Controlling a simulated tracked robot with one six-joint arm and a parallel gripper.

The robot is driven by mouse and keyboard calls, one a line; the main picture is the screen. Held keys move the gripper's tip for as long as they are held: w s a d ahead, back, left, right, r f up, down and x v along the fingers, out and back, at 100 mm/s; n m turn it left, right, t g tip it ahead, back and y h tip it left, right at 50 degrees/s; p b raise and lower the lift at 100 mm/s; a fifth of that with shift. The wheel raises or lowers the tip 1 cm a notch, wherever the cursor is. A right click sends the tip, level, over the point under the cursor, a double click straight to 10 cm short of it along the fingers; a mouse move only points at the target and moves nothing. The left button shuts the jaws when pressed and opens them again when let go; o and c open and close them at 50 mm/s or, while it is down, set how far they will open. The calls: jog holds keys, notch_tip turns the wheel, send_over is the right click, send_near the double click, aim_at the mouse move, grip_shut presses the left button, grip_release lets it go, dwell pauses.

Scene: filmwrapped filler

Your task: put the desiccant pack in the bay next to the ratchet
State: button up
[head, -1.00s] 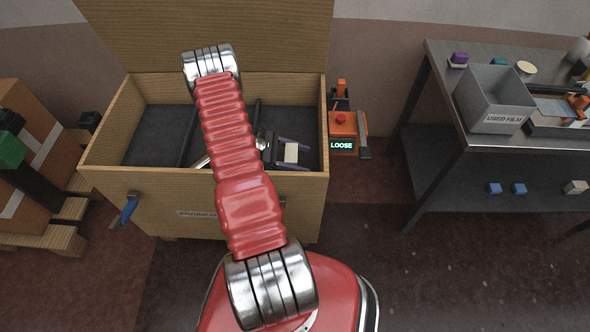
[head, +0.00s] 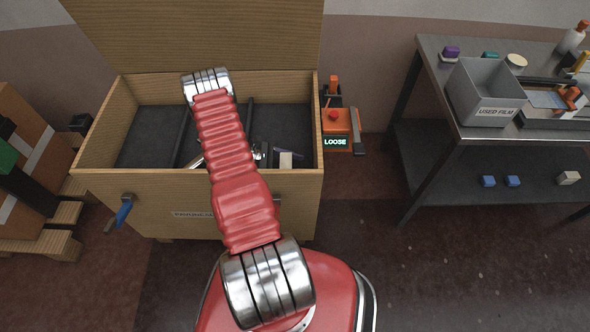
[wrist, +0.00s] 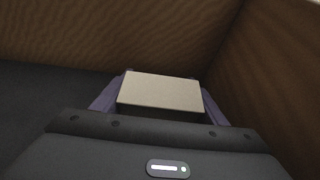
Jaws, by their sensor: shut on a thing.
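The desiccant pack, a pale beige block (head: 285,160), is held between the purple-grey fingers of my gripper (head: 288,156). They are inside the right bay of the wooden crate (head: 250,187), near its front wall, which hides the pack's lower part. In the wrist view the pack (wrist: 160,90) sits between both fingers of my gripper (wrist: 160,95), with wooden walls and a corner close beyond. I cannot tell whether it touches the floor. A thin silvery piece (head: 196,161) shows beside my arm in the middle bay; it may be the ratchet, mostly hidden.
Dark dividers (head: 183,135) split the crate; its lid (head: 200,35) stands open. An orange device (head: 336,120) reading LOOSE is at its right. A metal table (head: 440,75) with a grey USED FILM bin (head: 487,92) stands further right. Boxes on a pallet (head: 35,240) are left.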

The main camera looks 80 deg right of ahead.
jog(key=shift+f, duration=0.65)
jog(key=shift+f, duration=0.1)
jog(key=o, duration=1.2)
jog(key=v, duration=1.2)
